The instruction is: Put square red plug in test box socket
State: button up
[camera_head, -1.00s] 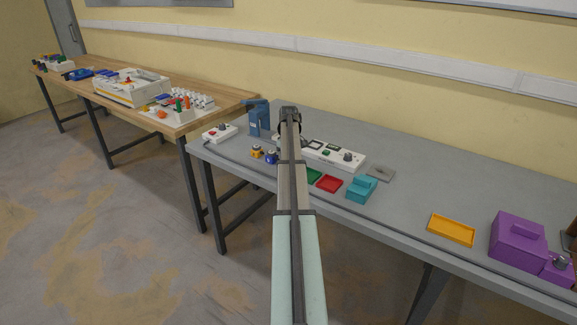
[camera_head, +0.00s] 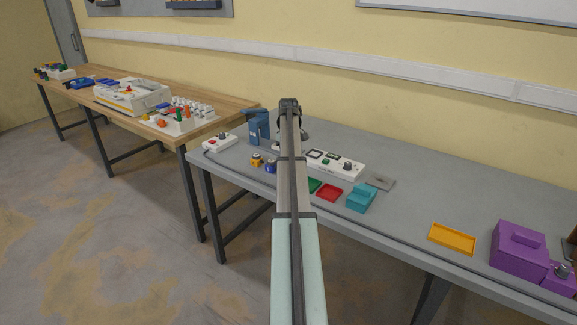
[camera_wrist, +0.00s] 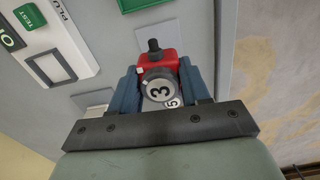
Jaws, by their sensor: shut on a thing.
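In the wrist view my gripper (camera_wrist: 160,88) is shut on a red plug (camera_wrist: 157,62), one blue-grey finger on each side. A pale box face (camera_wrist: 70,30) with a green TEST button and partly cut-off lettering lies beside and beyond the plug. In the head view the white box (camera_head: 345,168) with dark displays and a knob stands on the grey table; my arm hides the gripper and plug there.
Green and red trays (camera_head: 329,192), a teal box (camera_head: 361,198) and a grey plate (camera_head: 380,182) sit near the white box. A blue device (camera_head: 257,125) stands behind left. A yellow tray (camera_head: 452,238) and purple box (camera_head: 520,248) are at right, with bare table between.

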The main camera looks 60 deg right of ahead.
jog(key=r, duration=0.3)
jog(key=shift+s+d, duration=0.25)
jog(key=shift+s, duration=0.05)
jog(key=s+d, duration=0.1)
jog(key=d, duration=1.6)
jog(key=shift+s+d+f+n, duration=0.15)
jog(key=shift+d+f+n, duration=0.15)
jog(key=shift+f, duration=0.15)
jog(key=shift+f, duration=2.85)
jog(key=shift+f, duration=0.1)
jog(key=o, duration=1.2)
